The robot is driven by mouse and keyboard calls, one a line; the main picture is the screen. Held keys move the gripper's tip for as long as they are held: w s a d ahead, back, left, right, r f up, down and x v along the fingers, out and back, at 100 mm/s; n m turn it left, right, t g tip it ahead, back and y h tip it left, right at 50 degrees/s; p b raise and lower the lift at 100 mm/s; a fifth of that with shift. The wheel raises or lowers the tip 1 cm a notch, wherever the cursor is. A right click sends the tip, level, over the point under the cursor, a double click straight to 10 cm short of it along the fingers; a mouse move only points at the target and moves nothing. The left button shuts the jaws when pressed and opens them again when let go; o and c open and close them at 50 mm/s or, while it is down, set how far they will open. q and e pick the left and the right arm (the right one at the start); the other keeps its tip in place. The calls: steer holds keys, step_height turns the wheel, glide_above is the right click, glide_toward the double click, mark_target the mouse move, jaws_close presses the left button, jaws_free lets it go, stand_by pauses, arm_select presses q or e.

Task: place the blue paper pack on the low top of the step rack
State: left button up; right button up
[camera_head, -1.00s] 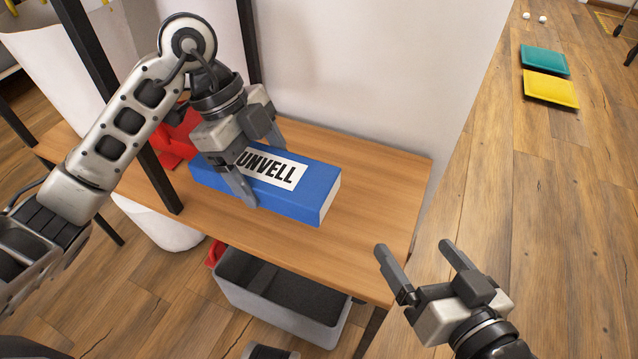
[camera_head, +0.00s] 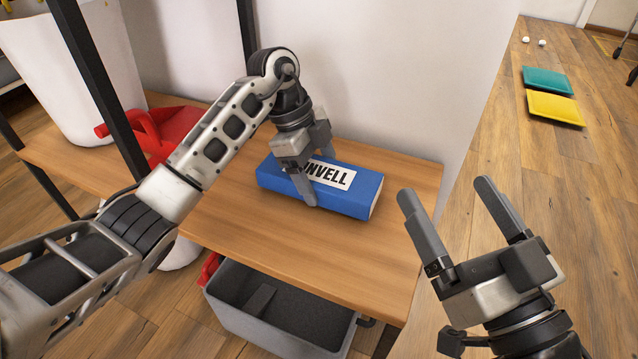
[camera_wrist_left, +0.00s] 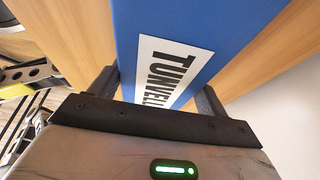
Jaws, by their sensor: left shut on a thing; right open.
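The blue paper pack (camera_head: 358,203), with a white lettered label, lies flat at or just above the wooden low top (camera_head: 250,238) of the step rack, near its right end and the wall. I cannot tell whether it touches the wood. My left gripper (camera_head: 318,166) comes down from above and is shut across the pack's width. In the left wrist view the pack (camera_wrist_left: 190,22) runs between the two fingers, its label partly hidden by the gripper. My right gripper (camera_head: 443,190) is open and empty, in front of the rack's right end.
A red watering can (camera_head: 180,130) and a white bin (camera_head: 75,75) stand left on the rack, near black posts (camera_head: 105,90). A grey crate (camera_head: 275,305) sits below. Teal (camera_head: 548,78) and yellow (camera_head: 555,108) flat items lie on the floor at right.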

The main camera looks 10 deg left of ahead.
arm_select(q)
steer(key=shift+f, duration=0.4)
arm_select(e)
steer(key=shift+r+n+t+y, duration=0.3)
steer(key=shift+r+n+t, duration=0.15)
steer(key=shift+r, duration=0.2)
arm_select(q)
steer(key=shift+f, duration=0.1)
steer(key=o, duration=1.3)
arm_select(e)
steer(key=shift+f, duration=0.15)
